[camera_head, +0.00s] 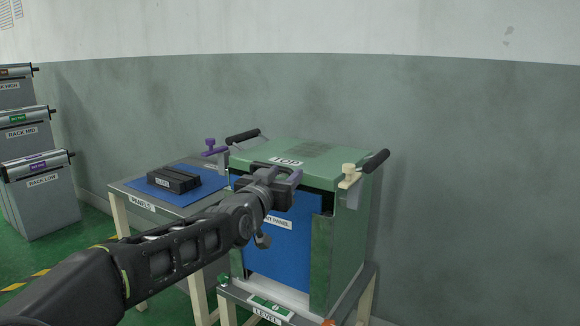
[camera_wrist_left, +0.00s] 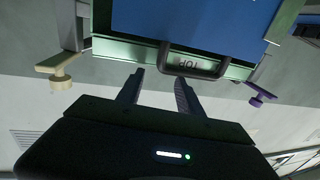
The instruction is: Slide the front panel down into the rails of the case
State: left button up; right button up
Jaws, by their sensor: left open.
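The blue front panel (camera_head: 283,245) stands upright in the front opening of the green case (camera_head: 340,245), between its side posts. Its lower edge is close to the sill; whether it sits fully in the rails cannot be told. My left gripper (camera_head: 282,180) is at the panel's top edge and hides part of it. In the left wrist view, the blue panel (camera_wrist_left: 200,20) carries a dark U-shaped handle (camera_wrist_left: 195,68). The left fingers (camera_wrist_left: 158,88) are spread and empty, just short of the handle. My right gripper is in neither view.
Clamps with a cream knob (camera_head: 348,169) and a purple knob (camera_head: 210,142) stand at the case's top sides, near black handles. A side table (camera_head: 125,186) with a blue mat and black block is on the left. Grey racks (camera_head: 40,200) stand far left. A wall is behind.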

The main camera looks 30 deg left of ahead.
pick_arm(q)
jog(key=v, duration=0.3)
jog(key=shift+d+r, duration=0.15)
dwell(0.8)
